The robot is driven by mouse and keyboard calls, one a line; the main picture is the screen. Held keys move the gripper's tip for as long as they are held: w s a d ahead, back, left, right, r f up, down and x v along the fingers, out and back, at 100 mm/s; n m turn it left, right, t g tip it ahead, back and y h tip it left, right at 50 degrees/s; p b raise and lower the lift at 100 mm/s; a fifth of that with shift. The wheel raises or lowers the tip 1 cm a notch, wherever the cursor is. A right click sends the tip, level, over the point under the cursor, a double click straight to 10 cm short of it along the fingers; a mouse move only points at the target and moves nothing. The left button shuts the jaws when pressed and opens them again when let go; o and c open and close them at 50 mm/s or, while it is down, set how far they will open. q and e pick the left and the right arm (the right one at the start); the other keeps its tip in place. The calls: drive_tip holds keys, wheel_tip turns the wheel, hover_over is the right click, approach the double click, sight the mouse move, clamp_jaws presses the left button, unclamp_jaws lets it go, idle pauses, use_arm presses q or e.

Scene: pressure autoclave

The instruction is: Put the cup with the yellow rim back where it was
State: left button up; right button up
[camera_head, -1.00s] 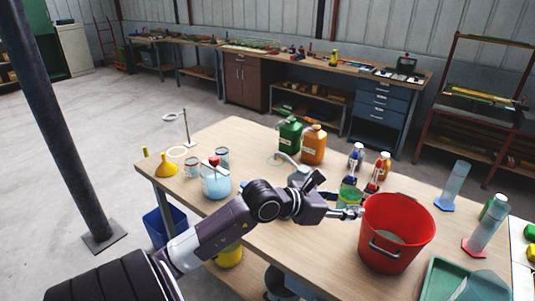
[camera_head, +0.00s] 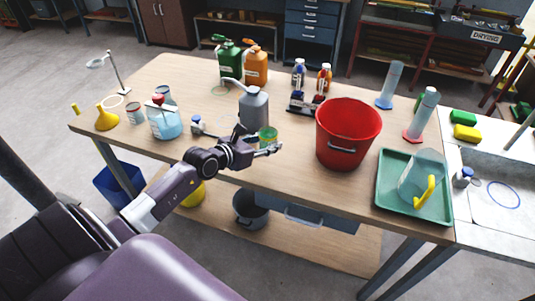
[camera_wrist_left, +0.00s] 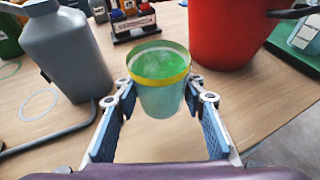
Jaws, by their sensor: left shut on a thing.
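The cup with the yellow rim (camera_head: 268,137) is a clear cup holding green liquid, and it is upright. My left gripper (camera_head: 270,149) is shut on it. In the left wrist view the cup (camera_wrist_left: 160,88) sits between the two fingers (camera_wrist_left: 163,98), one on each side. It is just in front and to the right of the grey jug (camera_head: 254,108) and left of the red bucket (camera_head: 347,135). I cannot tell whether its base touches the table. My right gripper is not in view.
The bottle rack (camera_head: 304,104) stands behind, between jug and bucket. A green tray (camera_head: 385,192) with a clear pitcher (camera_head: 420,178) is at the right. Thin rings mark the tabletop, one near the green jug (camera_head: 230,62). The table's front middle is clear.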

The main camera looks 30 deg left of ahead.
sight(268, 163)
use_arm(q)
drive_tip(key=shift+f, duration=0.9)
wheel_tip(268, 163, down, 4)
drive_tip(key=shift+r+b, duration=0.2)
drive_tip(key=shift+b, duration=0.1)
drive_tip(key=shift+f, duration=0.35)
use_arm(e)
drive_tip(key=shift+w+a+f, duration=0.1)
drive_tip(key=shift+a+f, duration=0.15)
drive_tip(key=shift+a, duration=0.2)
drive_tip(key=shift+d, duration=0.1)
use_arm(q)
drive_tip(key=o, duration=1.2)
drive_tip(key=shift+f, duration=0.1)
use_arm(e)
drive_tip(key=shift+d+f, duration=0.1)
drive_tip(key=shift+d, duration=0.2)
